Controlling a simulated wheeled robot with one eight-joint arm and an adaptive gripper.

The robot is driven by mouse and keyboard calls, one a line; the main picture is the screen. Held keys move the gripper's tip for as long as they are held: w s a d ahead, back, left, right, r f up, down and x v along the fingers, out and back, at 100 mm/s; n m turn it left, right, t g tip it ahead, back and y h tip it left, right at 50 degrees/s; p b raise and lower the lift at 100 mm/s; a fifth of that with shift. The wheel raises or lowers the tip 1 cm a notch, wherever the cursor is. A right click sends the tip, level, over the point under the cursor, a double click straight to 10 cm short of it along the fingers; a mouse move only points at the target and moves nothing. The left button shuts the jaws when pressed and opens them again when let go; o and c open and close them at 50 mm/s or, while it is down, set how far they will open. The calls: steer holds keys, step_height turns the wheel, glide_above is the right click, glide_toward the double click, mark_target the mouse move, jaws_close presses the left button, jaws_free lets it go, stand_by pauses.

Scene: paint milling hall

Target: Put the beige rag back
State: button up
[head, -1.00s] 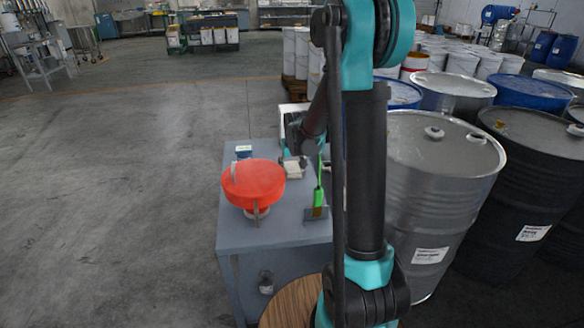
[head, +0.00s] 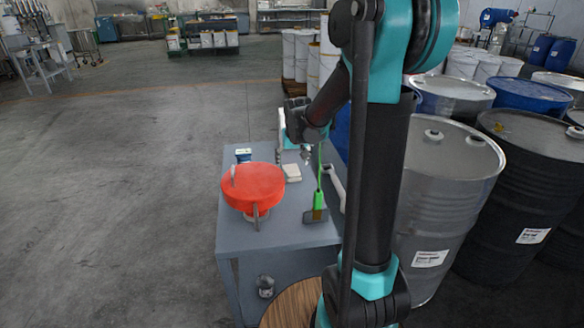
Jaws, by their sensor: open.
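The beige rag (head: 292,172), a small flat pale pad, lies on the grey-blue table (head: 290,236) behind and to the right of the red round object. My gripper (head: 306,155) is above and to the right of the rag, small and partly dark in the head view. It is open and appears apart from the rag, with nothing visible between its fingers.
A red round object on a stand (head: 253,187) is at the table's left. A green upright tool (head: 319,200) stands in a dark holder close to my arm. A small blue-and-white item (head: 243,155) is at the back left. Drums (head: 445,190) crowd the right; the left floor is open.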

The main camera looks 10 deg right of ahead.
steer(key=shift+v, duration=2.9)
